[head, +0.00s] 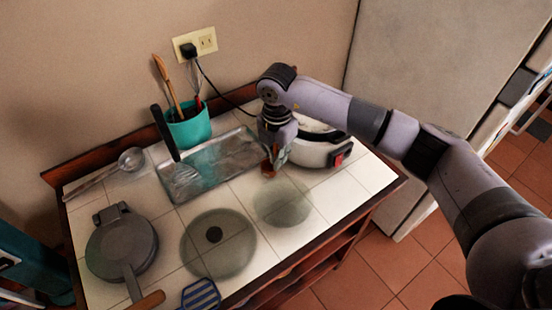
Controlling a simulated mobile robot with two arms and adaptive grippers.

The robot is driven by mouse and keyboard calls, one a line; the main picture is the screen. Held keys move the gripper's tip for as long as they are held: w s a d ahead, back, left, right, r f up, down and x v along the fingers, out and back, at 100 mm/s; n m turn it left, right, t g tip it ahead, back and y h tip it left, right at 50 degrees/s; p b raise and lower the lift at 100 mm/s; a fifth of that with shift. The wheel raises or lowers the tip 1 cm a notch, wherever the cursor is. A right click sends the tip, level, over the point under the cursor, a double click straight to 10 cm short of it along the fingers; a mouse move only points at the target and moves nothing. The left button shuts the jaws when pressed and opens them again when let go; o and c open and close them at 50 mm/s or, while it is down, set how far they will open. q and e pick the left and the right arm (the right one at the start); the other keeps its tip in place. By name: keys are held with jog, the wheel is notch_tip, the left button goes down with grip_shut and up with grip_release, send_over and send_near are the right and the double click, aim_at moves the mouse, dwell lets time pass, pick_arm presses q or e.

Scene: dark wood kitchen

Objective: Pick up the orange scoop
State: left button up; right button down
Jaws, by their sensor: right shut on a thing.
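My right gripper (272,158) points down over the tiled counter, between the metal tray and the white cooker. It is shut on a small orange-brown thing, which I take to be the orange scoop (267,169). Only a small part of the scoop shows at the fingertips; the gripper hides the rest. I cannot tell whether the scoop touches the counter. My left gripper is not in view.
A metal tray (231,154) lies left of the gripper, and a white cooker (318,155) stands close on its right. A teal utensil pot (189,130) is behind the tray. Glass lids (222,255) and a grey round pan (121,245) lie in front.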

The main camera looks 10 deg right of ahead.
notch_tip(320, 180, up, 18)
jog(key=b, duration=0.3)
jog(key=shift+f+b, duration=0.1)
jog(key=shift+b, duration=0.3)
jog(key=shift+r, duration=0.85)
